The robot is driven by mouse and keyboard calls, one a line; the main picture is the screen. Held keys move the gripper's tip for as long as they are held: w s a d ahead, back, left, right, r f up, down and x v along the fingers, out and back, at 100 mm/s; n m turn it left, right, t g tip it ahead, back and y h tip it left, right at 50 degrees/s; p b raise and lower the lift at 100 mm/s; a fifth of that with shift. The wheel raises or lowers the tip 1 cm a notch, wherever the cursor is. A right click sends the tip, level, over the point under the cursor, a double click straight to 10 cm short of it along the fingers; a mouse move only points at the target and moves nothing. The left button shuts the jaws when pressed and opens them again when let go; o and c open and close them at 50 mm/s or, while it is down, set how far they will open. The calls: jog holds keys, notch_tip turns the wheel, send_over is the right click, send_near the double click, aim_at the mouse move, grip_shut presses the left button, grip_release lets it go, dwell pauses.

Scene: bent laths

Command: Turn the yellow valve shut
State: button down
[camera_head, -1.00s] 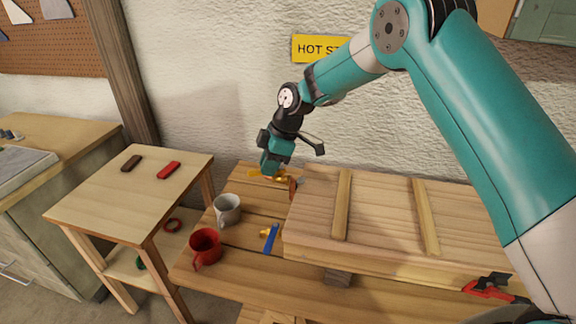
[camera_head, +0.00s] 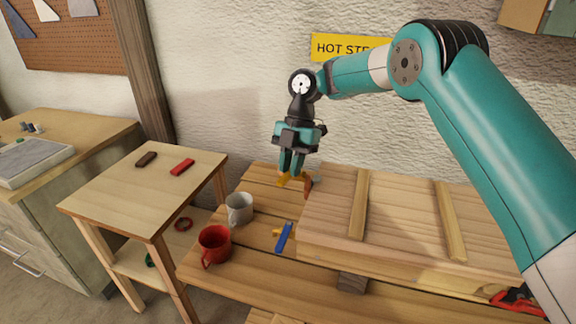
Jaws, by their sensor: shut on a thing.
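The yellow valve (camera_head: 283,183) is at the back of the wooden bench, left of the large wooden box. Only part of its yellow handle shows below my fingers. My gripper (camera_head: 291,174) points down from above, and its teal fingers are shut on the yellow valve handle. The fingers hide part of the handle and the valve body, so I cannot tell its exact angle. A second valve with a blue handle (camera_head: 284,238) and a brass-coloured body lies further forward on the bench, apart from my gripper.
A reddish-brown piece (camera_head: 308,186) stands close right of my gripper, beside the wooden box (camera_head: 400,205). A grey mug (camera_head: 239,209) and a red mug (camera_head: 214,244) stand at the bench's left. A side table (camera_head: 130,190) holds a dark block and a red block.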

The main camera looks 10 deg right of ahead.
jog(key=shift+s+d+r+n+h, duration=0.1)
jog(key=shift+d+n+h, duration=0.1)
jog(key=shift+n, duration=0.4)
jog(key=shift+s+d+n+h, duration=0.1)
jog(key=shift+n+h, duration=0.1)
jog(key=shift+n, duration=0.4)
jog(key=shift+g, duration=0.3)
jog(key=c, duration=1)
grip_release()
jog(key=shift+c, duration=0.2)
